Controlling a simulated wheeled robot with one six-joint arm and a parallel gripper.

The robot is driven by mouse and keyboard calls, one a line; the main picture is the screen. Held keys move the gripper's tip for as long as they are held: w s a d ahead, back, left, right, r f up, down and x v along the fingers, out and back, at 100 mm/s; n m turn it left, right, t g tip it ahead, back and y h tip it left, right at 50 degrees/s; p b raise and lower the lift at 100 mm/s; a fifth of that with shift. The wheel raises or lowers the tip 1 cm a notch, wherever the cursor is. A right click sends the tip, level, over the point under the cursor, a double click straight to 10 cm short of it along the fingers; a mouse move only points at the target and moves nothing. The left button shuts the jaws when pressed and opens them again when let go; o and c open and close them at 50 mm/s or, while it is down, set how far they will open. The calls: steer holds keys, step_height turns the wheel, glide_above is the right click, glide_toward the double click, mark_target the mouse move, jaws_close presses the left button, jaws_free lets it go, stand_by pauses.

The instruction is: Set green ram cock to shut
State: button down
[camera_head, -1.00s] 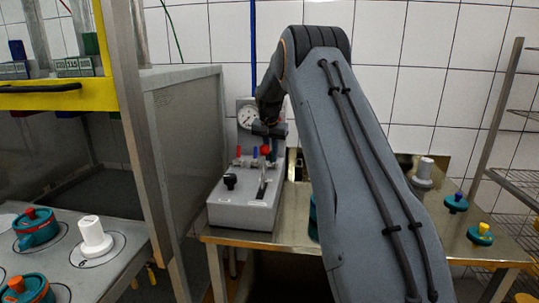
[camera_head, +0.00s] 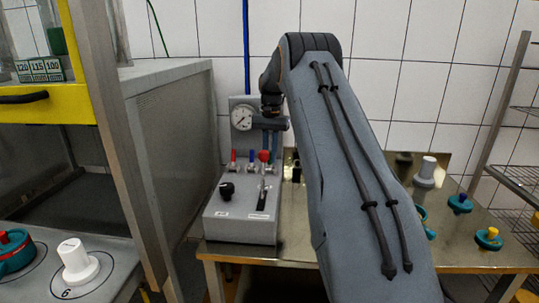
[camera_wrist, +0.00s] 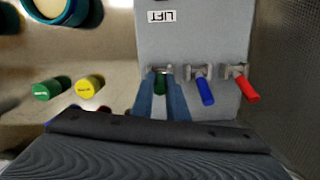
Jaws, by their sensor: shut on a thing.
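The green ram cock (camera_wrist: 160,86) is in the wrist view, at the end of a row of three on a grey box. Its green handle is between the two blue-grey fingers of my gripper (camera_wrist: 161,76), which is shut on it. The fingers cover part of the handle, so its exact angle is hard to tell. In the head view my gripper (camera_head: 269,124) is in front of the box's upright back, beside the gauge, mostly seen from behind my arm. I cannot make out the green handle there.
The blue cock (camera_wrist: 205,91) is close beside the green one, then the red cock (camera_wrist: 246,88). The grey box (camera_head: 240,225) carries a black knob (camera_head: 227,190), a red-tipped lever (camera_head: 264,156) and a gauge (camera_head: 242,117). Moulds (camera_head: 488,238) stand on the steel table at right.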

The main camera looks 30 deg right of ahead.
steer(key=c, duration=1.7)
jaws_free()
steer(key=shift+c, duration=0.2)
steer(key=shift+r, duration=0.1)
steer(key=shift+w+d+r+b, duration=0.2)
steer(key=shift+r+b, duration=0.4)
steer(key=shift+r, duration=1.3)
steer(key=shift+w+d+r+b, duration=0.15)
steer(key=shift+r+b, duration=0.45)
steer(key=shift+r, duration=1.3)
